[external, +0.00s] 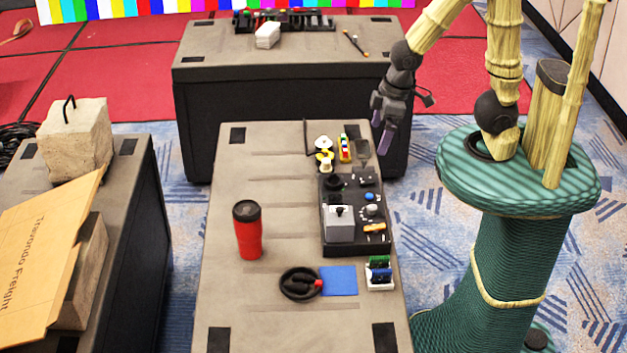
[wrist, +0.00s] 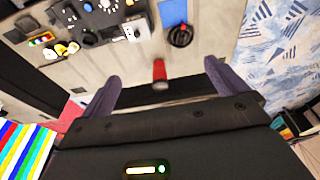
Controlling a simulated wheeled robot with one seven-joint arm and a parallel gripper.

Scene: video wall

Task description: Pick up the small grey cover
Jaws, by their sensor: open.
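A small light grey box-like piece with a dark knob on it, which may be the grey cover (external: 339,223), sits at the front left of a black tray (external: 358,246) on the middle table. It also shows near the top of the wrist view as a pale block (wrist: 137,30). My gripper (external: 382,133) is in the air beyond the tray, near the far right corner of that table, with its fingers pointing down. In the wrist view its two dark fingers (wrist: 162,70) are spread apart with nothing held between them.
A red tumbler (external: 248,230) with a black lid stands left of the tray. A black cable coil (external: 300,284), blue square (external: 339,280) and small rack (external: 380,273) lie in front. Yellow-white pieces (external: 324,153) stand behind. The table's left side is mostly clear.

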